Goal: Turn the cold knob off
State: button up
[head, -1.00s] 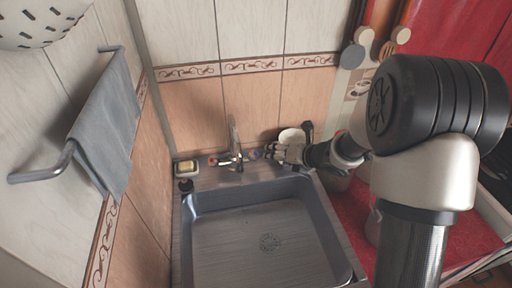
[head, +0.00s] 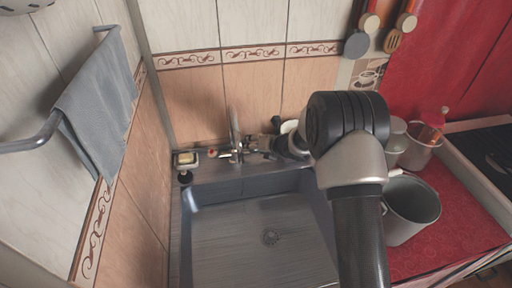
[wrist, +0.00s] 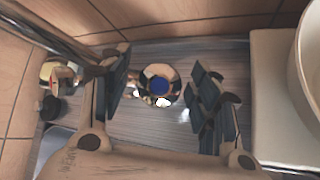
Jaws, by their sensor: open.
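The cold knob (wrist: 159,86) is a round, shiny knob with a blue centre in the wrist view. It sits between the two spread fingers of my gripper (wrist: 162,88), with a gap on each side. My gripper is open and holds nothing. In the head view the metal faucet (head: 235,140) stands at the back of the sink, with the red-marked hot knob (head: 211,153) on its left. My gripper (head: 266,150) is at the faucet's right side there, and mostly hides the cold knob. I cannot make out whether water runs.
The sink basin (head: 215,250) is empty. A white bowl (wrist: 308,60) is close on the right in the wrist view. A metal pot (head: 410,215) stands on the red counter. A towel (head: 95,105) hangs on the left wall.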

jog(key=shift+c, duration=0.2)
jog(key=c, duration=1)
jog(key=shift+a+m+h, duration=0.15)
jog(key=shift+m+h, duration=0.25)
jog(key=shift+m, duration=0.3)
jog(key=shift+m+h, duration=0.6)
jog(key=shift+m, duration=0.5)
jog(key=o, duration=1)
jog(key=shift+o, duration=0.2)
jog(key=v, duration=1.2)
